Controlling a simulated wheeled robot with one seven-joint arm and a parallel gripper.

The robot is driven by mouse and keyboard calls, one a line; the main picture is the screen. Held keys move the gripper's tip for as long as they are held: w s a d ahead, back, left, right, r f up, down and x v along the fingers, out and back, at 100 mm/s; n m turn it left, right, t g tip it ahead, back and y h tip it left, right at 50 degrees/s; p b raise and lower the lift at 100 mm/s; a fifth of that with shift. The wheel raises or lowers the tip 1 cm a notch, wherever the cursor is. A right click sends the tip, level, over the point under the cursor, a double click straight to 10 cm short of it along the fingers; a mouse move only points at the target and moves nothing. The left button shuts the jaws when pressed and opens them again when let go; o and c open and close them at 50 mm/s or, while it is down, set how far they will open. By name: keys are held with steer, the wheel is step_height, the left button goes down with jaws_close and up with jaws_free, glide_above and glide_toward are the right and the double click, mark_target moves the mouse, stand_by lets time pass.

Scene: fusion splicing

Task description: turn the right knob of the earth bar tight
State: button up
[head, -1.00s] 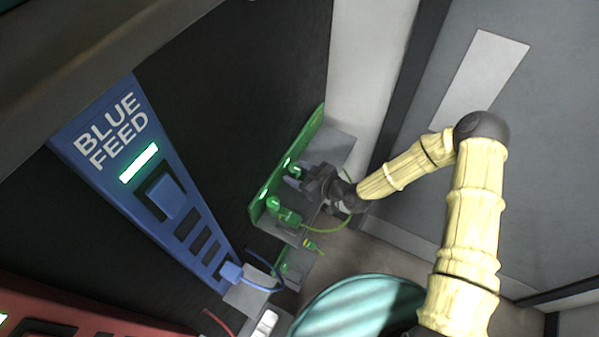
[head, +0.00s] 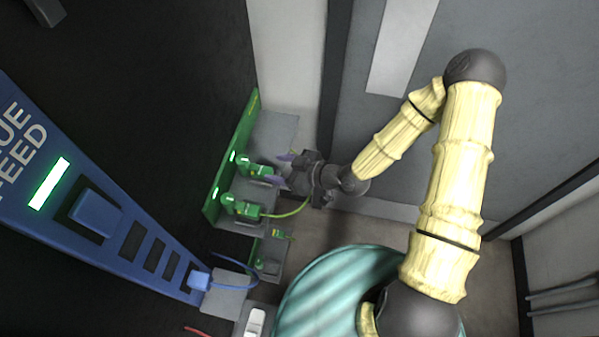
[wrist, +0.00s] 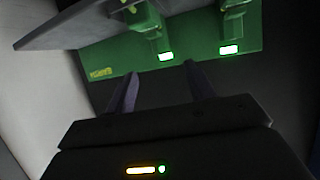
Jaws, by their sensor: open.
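The green earth bar (head: 215,190) is on the dark panel, with two green knobs and two small lit lamps. The right knob (head: 250,166) is the upper one in the head view. In the wrist view it is the left one (wrist: 145,18), partly cut by the top edge. The other knob (head: 238,207) is lower, with a yellow-green cable (head: 290,211) beside it. My gripper (head: 283,171) is open beside the right knob, with a small gap seeming to remain. In the wrist view its fingers (wrist: 160,82) are apart with nothing between them.
A grey shelf plate (head: 275,130) juts out by the bar, close to my gripper. The blue feed unit (head: 105,225) stands at left. A teal striped round object (head: 320,295) is below. A yellow-green cable end (head: 280,234) lies under the bar.

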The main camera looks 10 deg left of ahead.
steer(key=b+v, duration=0.1)
steer(key=v, duration=0.5)
steer(key=shift+d, duration=0.15)
steer(key=shift+s, duration=0.3)
steer(key=w+d+m+h, duration=0.2)
steer(key=d+m+h, duration=0.3)
steer(key=d+h, duration=0.7)
steer(key=s+d+r+m+g, duration=0.1)
steer(key=s+d+r+m, duration=0.4)
steer(key=d+r+m, duration=0.4)
step_height(320, 180, up, 3)
steer(key=shift+s+f+m+h, duration=0.2)
steer(key=shift+m+h, duration=0.1)
steer(key=shift+h, duration=0.1)
